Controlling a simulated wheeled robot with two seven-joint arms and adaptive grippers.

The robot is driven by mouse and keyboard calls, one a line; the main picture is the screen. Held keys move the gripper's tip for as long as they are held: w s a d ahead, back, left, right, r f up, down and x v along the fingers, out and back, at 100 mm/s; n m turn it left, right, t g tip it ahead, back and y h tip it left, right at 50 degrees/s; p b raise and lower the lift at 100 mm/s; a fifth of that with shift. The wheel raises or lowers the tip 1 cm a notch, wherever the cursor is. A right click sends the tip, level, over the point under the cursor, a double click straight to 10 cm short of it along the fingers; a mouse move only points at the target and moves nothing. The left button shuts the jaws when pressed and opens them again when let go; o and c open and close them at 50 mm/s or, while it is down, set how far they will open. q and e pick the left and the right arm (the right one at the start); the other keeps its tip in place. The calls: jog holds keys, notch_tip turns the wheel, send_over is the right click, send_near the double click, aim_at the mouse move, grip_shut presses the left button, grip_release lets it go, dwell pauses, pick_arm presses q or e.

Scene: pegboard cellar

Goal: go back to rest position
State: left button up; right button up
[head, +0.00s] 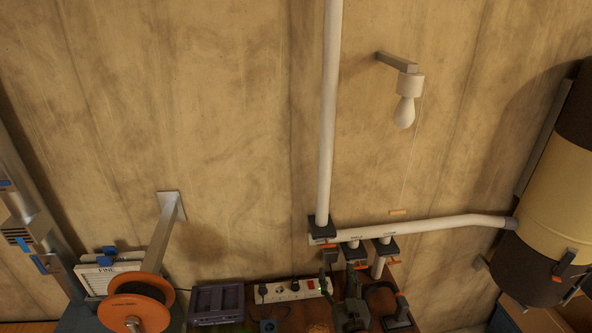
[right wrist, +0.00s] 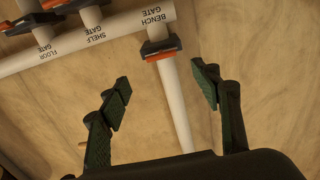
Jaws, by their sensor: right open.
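My right gripper (head: 340,288) is low in the head view, in front of the wall beneath the pipe gates. In the right wrist view its dark green fingers (right wrist: 163,95) are wide apart, with nothing held between them. A white pipe running from the gate marked BENCH GATE (right wrist: 160,47) shows in the gap, behind the fingers. I cannot see my left gripper.
A white pipe (head: 328,110) runs up the wall above several gates. A bulb lamp (head: 405,108) juts out at upper right, and a drum (head: 555,200) stands at right. An orange reel (head: 135,305) and a power strip (head: 288,290) are below.

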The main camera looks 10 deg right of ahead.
jog(key=s+d+f+m+g+h, duration=0.1)
jog(key=s+d+f+g+h, duration=0.1)
jog(key=s+d+f+g, duration=0.95)
jog(key=s+d+f, duration=0.1)
jog(key=s+f, duration=0.5)
jog(key=s+d+f+g, duration=0.1)
jog(key=s+f, duration=0.1)
jog(key=s, duration=0.9)
jog(key=s+d+f+g, duration=0.2)
jog(key=s+f, duration=0.3)
jog(key=s, duration=0.3)
jog(key=s+a+f+n+g+y+b, duration=0.15)
jog(key=f+b, duration=0.35)
jog(key=f, duration=1.5)
jog(key=s+f+h+b, duration=0.15)
jog(key=f+b, duration=0.25)
jog(key=f, duration=1.7)
jog(key=s+f+g+y+b, duration=0.1)
jog(key=s+f+b, duration=0.5)
jog(key=s+f, duration=1.3)
notch_tip(320, 180, down, 3)
jog(key=shift+s, duration=0.3)
